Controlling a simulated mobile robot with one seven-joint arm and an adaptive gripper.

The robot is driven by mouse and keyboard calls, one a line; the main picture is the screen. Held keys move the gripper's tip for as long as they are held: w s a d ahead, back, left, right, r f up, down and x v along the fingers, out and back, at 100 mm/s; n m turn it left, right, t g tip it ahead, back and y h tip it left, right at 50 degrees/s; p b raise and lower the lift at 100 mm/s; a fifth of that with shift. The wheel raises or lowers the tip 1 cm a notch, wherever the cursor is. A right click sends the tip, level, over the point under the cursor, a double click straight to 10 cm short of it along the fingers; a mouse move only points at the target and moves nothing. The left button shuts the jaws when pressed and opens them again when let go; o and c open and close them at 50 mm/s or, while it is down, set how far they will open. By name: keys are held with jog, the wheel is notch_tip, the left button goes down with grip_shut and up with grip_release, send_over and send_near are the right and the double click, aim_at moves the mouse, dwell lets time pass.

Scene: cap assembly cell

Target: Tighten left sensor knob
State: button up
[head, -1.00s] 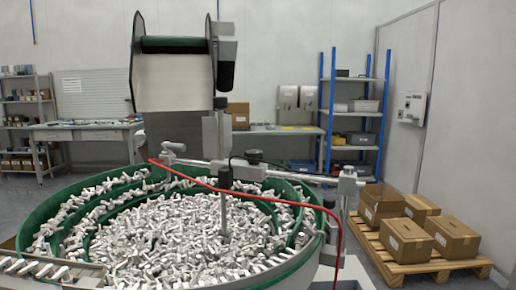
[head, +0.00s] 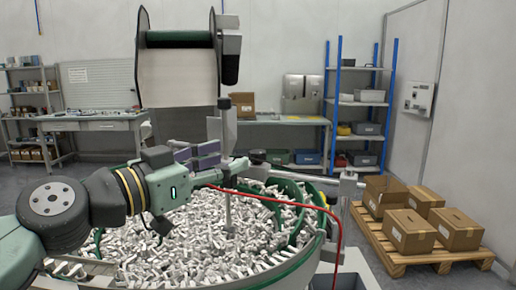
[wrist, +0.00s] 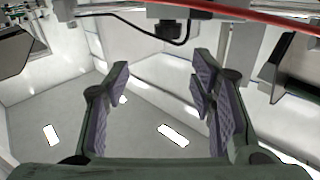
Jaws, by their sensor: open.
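A dark round knob (head: 256,156) sits on the metal cross rail over the bowl feeder in the head view. A grey clamp fitting on the rail's left end, seen earlier, is now hidden behind my arm. My gripper (head: 205,154) has purple-padded fingers and is left of the dark knob, apart from it, over the bowl. In the wrist view my gripper (wrist: 160,80) is open and empty between its pads. A black fitting (wrist: 168,29) with a cable shows beyond the fingertips; I cannot tell which knob it is.
A red cable (head: 290,203) arches across the bowl (head: 300,262) full of small white parts, close to my gripper. A vertical post (head: 228,125) stands just beyond the gripper under a hopper (head: 180,80). Boxes on a pallet (head: 440,262) stand at right.

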aim_at(251, 154)
jog(key=shift+n+y, duration=0.3)
jog(key=shift+n, duration=0.1)
jog(key=p+x, duration=0.1)
jog(key=x, duration=0.2)
jog(key=p+x, duration=0.1)
jog(key=x, duration=0.3)
jog(key=f+p+x, duration=0.1)
jog(key=x, duration=0.2)
jog(key=shift+w+a, duration=0.15)
jog(key=shift+w, duration=0.35)
jog(key=c, duration=1.2)
